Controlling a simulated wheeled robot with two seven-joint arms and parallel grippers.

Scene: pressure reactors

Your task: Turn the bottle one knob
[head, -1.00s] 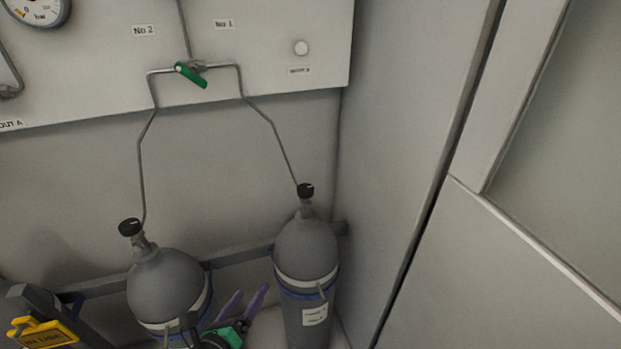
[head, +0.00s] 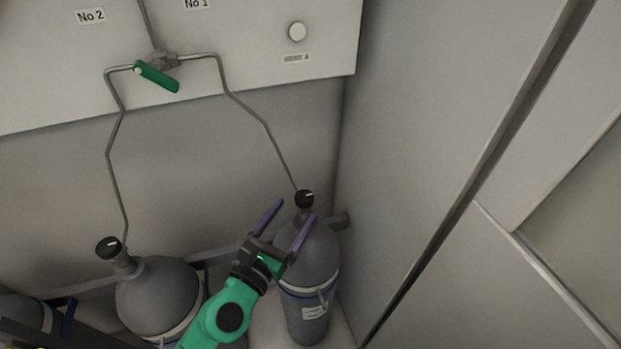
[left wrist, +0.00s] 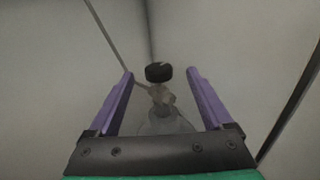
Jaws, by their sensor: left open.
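Bottle one is the grey gas cylinder (head: 308,262) on the right, below the No 1 label, upright against the wall. Its black knob (head: 304,199) sits on top of the valve neck, with a white mark on it. My left gripper (head: 292,209) is open, with purple fingers, and reaches up from below towards the knob. In the left wrist view the knob (left wrist: 159,72) shows centred between the fingertips, with a gap on each side; whether it lies between them in depth is hard to tell. The gripper hides part of the cylinder's left side. My right gripper is not in view.
A second grey cylinder (head: 158,297) with its own black knob (head: 109,247) stands to the left. Thin pipes rise from both to a green-handled valve (head: 156,77) on the panel. A side wall (head: 420,130) stands close on the right.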

